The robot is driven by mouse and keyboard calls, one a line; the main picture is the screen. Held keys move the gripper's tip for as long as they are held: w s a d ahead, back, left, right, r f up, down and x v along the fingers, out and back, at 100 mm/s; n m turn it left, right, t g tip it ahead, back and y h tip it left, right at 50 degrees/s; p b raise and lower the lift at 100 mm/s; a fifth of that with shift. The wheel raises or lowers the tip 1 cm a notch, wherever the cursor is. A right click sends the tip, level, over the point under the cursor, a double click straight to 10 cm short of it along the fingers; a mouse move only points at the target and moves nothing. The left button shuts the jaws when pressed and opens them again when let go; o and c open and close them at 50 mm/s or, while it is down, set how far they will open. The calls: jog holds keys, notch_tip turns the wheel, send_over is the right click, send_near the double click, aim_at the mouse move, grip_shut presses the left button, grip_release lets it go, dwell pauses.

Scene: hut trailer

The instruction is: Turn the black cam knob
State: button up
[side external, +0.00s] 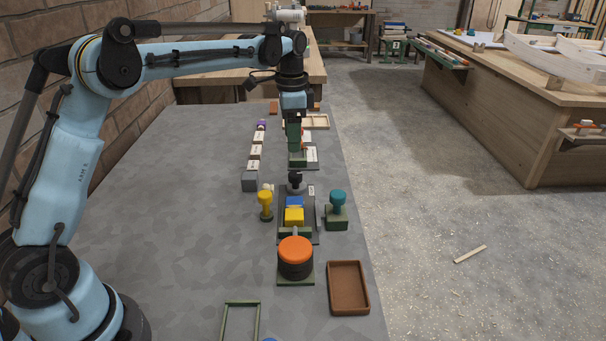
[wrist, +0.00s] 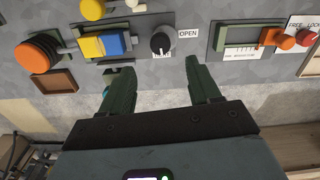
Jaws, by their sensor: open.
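The black cam knob (wrist: 160,43) is a round black knob with a white mark, on a grey base with an "OPEN" label (wrist: 188,33) to its right. In the side external view the knob (side external: 295,178) stands upright at the far end of the dark plate with the blue and yellow blocks. My gripper (wrist: 157,70) is open and empty. Its two green fingers point toward the panel, with the knob between and beyond their tips, apart from them. In the side external view my gripper (side external: 297,148) is above the table, on the far side of the knob.
Close by are a blue block (side external: 295,202), a yellow block (side external: 294,217), a yellow knob (side external: 265,203) and a teal knob (side external: 338,203). A big orange button (side external: 295,250) and brown tray (side external: 348,286) are nearer. An orange lever (wrist: 270,37) sits right of the knob. The table's left is clear.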

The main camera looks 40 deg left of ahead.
aim_at(293, 173)
notch_tip(293, 173, down, 10)
jog(key=shift+r, duration=0.1)
jog(key=shift+c, duration=0.4)
jog(key=c, duration=1)
